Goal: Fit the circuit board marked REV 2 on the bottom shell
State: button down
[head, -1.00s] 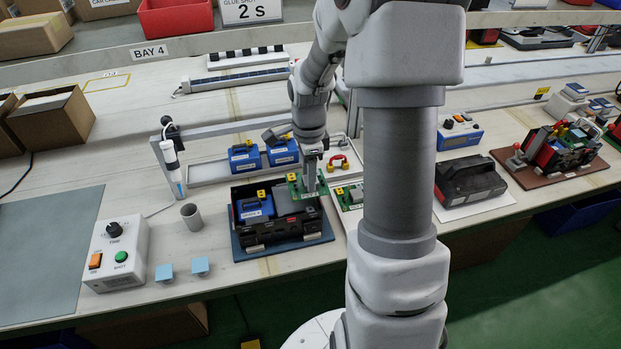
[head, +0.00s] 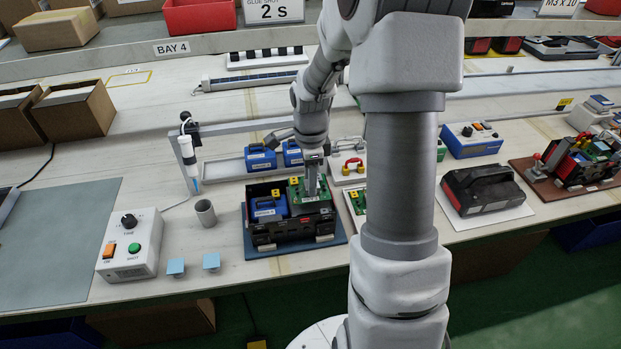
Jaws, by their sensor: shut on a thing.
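My gripper (head: 313,187) is shut on a green circuit board (head: 299,195) above the right part of the black bottom shell (head: 292,228). The board covers much of that side, and I cannot tell whether it touches the shell. Its marking is too small to read. A blue block (head: 268,208) with a yellow connector sits in the left part of the shell. The shell stands on a dark blue mat (head: 259,250). Another green board (head: 360,201) lies on a pale tray just to the right, partly hidden by my arm.
A glue pen on a stand (head: 187,158) and a grey cup (head: 205,212) stand left of the shell. Blue blocks (head: 260,158) lie on a tray behind it.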

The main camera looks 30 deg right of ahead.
jog(key=shift+f+b, duration=0.95)
jog(key=shift+f, duration=0.2)
jog(key=shift+f+b, duration=0.5)
jog(key=shift+f, duration=0.1)
dwell(0.7)
grip_release()
dwell(0.3)
jog(key=shift+r, duration=0.1)
jog(key=shift+w+r+p, duration=0.1)
jog(key=shift+r+p, duration=0.35)
jog(key=shift+r, duration=0.05)
jog(key=shift+r+p, duration=2.5)
jog(key=shift+r, duration=1.15)
